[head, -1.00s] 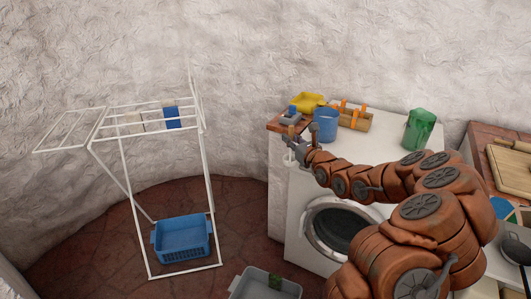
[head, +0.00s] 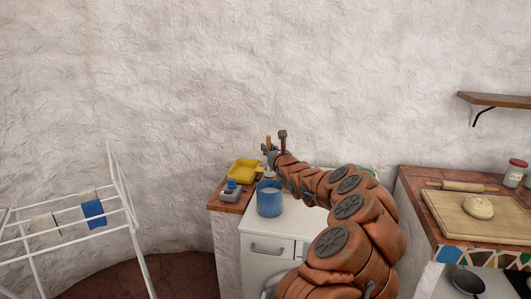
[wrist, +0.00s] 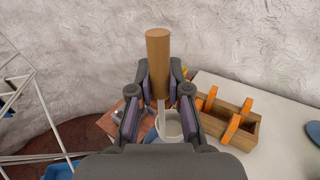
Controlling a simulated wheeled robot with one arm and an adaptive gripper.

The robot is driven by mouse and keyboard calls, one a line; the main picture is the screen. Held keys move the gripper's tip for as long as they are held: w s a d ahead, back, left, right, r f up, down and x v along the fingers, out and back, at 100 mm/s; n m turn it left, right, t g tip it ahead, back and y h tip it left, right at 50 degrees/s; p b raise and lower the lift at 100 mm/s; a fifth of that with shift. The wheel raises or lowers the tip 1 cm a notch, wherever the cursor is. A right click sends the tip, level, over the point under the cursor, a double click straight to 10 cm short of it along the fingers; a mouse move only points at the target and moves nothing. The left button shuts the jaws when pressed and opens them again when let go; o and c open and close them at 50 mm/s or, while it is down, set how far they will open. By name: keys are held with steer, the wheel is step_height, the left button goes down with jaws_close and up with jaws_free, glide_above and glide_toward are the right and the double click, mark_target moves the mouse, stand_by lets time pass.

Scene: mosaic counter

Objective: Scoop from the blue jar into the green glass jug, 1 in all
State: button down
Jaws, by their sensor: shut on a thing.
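My gripper (head: 274,154) is shut on the scoop, whose wooden handle (wrist: 158,55) stands up between the fingers in the wrist view. Its thin metal shaft (wrist: 161,105) runs down below them. The blue jar (head: 269,202) stands upright on the white counter top in the head view, with pale contents inside. My gripper appears above its rim in that picture. A pale round rim (wrist: 173,124) lies below the shaft in the wrist view; I cannot tell whether it is jar or scoop bowl. The green glass jug (head: 371,171) is almost wholly hidden behind my arm.
A yellow tray (head: 243,170) and a small grey device with a blue top (head: 231,191) stand left of the jar. A wooden box with orange handles (wrist: 226,120) is close on the right in the wrist view. A drying rack (head: 75,235) stands left.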

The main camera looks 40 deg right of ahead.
steer(key=shift+s+f, duration=0.1)
steer(key=shift+f, duration=1.8)
step_height(320, 180, down, 8)
steer(key=b, duration=0.4)
steer(key=shift+f, duration=0.25)
steer(key=shift+r, duration=0.1)
steer(key=shift+r+p, duration=0.7)
steer(key=shift+r, duration=4.4)
